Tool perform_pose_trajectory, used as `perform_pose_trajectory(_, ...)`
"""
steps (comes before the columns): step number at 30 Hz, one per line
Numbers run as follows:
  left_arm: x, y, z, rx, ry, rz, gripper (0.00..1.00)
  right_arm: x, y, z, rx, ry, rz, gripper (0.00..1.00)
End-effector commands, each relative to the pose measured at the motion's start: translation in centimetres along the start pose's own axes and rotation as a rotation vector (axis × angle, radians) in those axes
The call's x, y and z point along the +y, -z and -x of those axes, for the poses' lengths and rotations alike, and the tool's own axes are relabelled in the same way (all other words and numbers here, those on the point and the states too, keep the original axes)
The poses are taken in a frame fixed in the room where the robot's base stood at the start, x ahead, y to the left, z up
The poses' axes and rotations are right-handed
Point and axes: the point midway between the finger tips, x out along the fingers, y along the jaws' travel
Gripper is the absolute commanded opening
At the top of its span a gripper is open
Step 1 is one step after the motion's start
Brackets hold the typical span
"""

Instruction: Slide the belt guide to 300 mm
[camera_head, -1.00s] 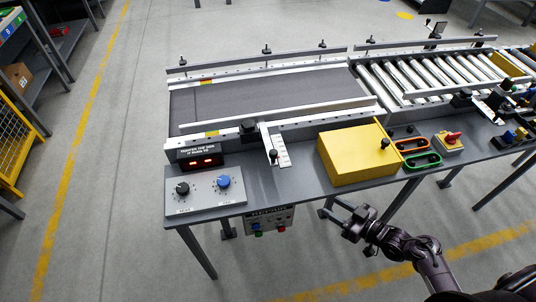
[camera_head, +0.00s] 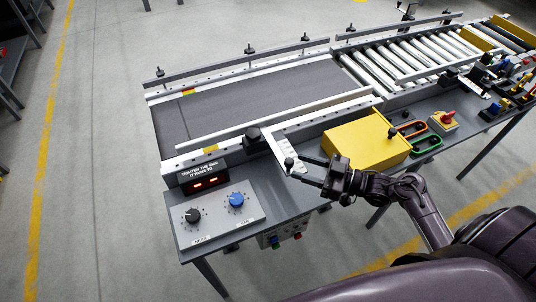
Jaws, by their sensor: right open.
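The belt guide (camera_head: 275,119) is a pale rail running along the near side of the dark belt (camera_head: 245,100). A black clamp block (camera_head: 253,139) sits near its middle on the conveyor's front edge. A white scale plate with marks (camera_head: 283,146) reaches from there toward me, with a small dark knob (camera_head: 289,163) at its near end; the marks are too small to read. My right gripper (camera_head: 300,169) is open, its fingers pointing left, right at the knob. I cannot tell whether the fingers are around or just beside it. My left gripper is out of view.
A yellow box (camera_head: 368,143) stands right of the scale, close behind my right gripper. Green (camera_head: 426,144) and orange (camera_head: 411,130) handles lie beyond it. A control panel with black (camera_head: 192,215) and blue (camera_head: 236,199) dials and a red display (camera_head: 205,183) are at the left.

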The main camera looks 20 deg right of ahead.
Motion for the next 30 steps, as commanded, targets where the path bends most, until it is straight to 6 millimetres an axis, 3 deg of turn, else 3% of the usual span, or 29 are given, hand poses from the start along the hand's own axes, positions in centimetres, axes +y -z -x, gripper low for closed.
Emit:
perform_pose_trajectory(9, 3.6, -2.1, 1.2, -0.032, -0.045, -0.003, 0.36, 0.0, 0.2, -5.1, 0.002, -0.001, -0.001, 0.45)
perform_pose_trajectory(15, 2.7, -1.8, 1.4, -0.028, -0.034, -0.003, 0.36, 0.0, 0.1, -6.8, 0.0, -0.001, -0.001, 0.45)
perform_pose_trajectory(23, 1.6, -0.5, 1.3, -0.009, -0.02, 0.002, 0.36, 0.0, 0.0, -7.0, -0.001, -0.001, 0.0, 0.45)
perform_pose_trajectory(30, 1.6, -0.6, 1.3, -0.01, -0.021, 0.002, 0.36, 0.0, 0.0, -7.0, -0.001, -0.001, 0.0, 0.17)
